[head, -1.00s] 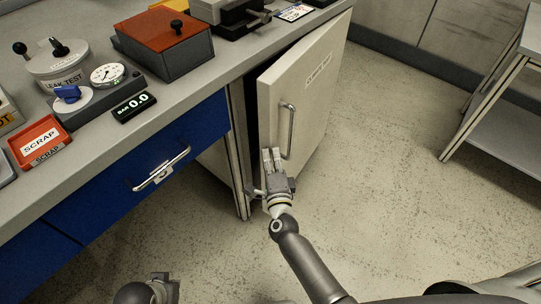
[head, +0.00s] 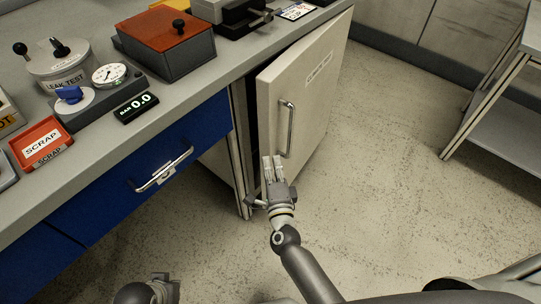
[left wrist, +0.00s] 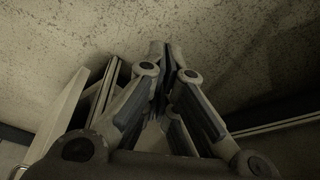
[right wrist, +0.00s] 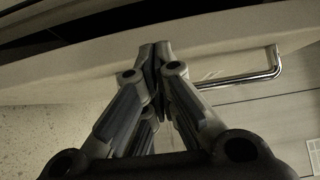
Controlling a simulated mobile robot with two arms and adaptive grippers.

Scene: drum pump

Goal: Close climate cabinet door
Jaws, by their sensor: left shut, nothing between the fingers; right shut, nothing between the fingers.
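The climate cabinet door (head: 312,90) is a cream panel under the right end of the bench. It stands ajar, with a dark gap along its left edge. A metal bar handle (head: 287,130) is upright on its front and also shows in the right wrist view (right wrist: 240,77). My right gripper (head: 272,160) is shut and empty, its fingertips by the door's free edge, below and left of the handle. In the right wrist view its tips (right wrist: 156,45) overlap the door's edge; I cannot tell whether they touch. My left gripper (left wrist: 165,48) is shut and empty, low over the floor.
A blue drawer (head: 150,155) with a bar handle is left of the cabinet. The bench top (head: 90,130) carries a scrap tray (head: 41,143), a leak test unit (head: 68,70) and a red-lidded box (head: 165,45). A metal rack (head: 500,110) stands at right. The floor between is clear.

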